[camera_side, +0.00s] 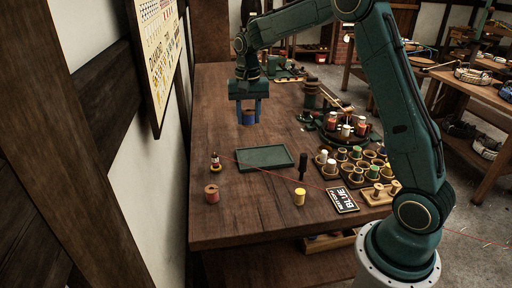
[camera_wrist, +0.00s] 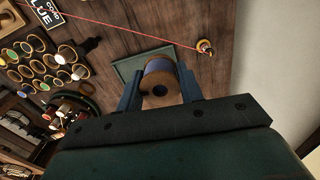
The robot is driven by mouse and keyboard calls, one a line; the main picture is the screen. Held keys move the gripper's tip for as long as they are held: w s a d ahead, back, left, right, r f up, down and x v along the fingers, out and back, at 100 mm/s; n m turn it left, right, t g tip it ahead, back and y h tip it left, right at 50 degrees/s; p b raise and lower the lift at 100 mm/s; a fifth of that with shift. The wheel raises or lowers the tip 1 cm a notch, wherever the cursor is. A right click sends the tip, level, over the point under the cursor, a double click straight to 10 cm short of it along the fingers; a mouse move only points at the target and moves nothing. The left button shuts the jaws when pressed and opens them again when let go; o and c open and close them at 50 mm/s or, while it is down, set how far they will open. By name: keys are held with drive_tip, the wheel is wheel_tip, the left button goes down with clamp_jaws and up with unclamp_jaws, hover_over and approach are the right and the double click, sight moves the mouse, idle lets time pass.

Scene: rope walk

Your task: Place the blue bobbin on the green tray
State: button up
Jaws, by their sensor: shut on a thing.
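The blue bobbin (camera_side: 248,118) has wooden ends and hangs between the fingers of my gripper (camera_side: 248,112), which is shut on it. It is held above the table, behind the green tray (camera_side: 264,157) in the side view. In the wrist view the bobbin (camera_wrist: 160,84) shows its round wooden end with a dark hole, between the two blue fingers of my gripper (camera_wrist: 160,92). The green tray (camera_wrist: 127,67) is partly hidden behind the bobbin there. The tray looks empty in the side view.
A red bobbin (camera_side: 211,194) and a yellow bobbin (camera_side: 299,197) stand on the table in front of the tray. A small dark-topped item (camera_side: 215,162) stands left of it. A rack of cups (camera_side: 352,168) and a sign (camera_side: 342,199) are at right. A red thread crosses the table.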

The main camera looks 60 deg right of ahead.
hover_over(264, 156)
drive_tip(key=shift+n, duration=0.3)
wheel_tip(264, 156, down, 15)
drive_tip(key=shift+a+f, duration=0.1)
drive_tip(key=shift+f, duration=0.1)
idle(0.4)
drive_tip(key=shift+f, duration=0.1)
drive_tip(key=shift+f, duration=2.05)
drive_tip(key=shift+f, duration=0.1)
drive_tip(key=o, duration=1)
